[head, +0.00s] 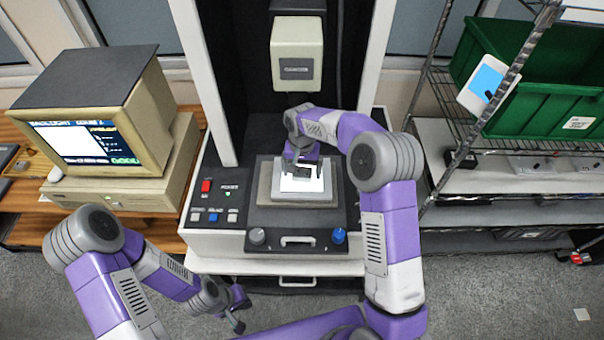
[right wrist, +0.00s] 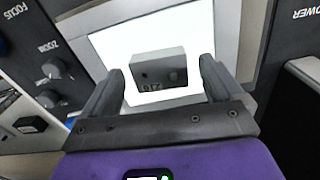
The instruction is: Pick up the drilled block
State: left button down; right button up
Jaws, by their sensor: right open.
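The drilled block (right wrist: 158,72) is a small grey block with dark holes and a marking on its near face. It sits on the bright white lit stage (right wrist: 110,45), which is also in the head view (head: 314,184). My right gripper (right wrist: 161,68) is open, with one finger on each side of the block and a visible gap at both sides. In the head view my right gripper (head: 302,172) is over the stage and largely hides the block. My left gripper (head: 242,312) hangs low in front of the machine, empty, with its fingertips apart.
The machine's control panel (head: 285,217) has knobs and a front handle. A tall column with a beige head (head: 297,55) stands behind the stage. An old computer (head: 105,120) is at left. A wire rack with a green bin (head: 545,75) is at right.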

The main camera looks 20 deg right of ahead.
jog(key=c, duration=1.2)
jog(key=shift+r, duration=0.1)
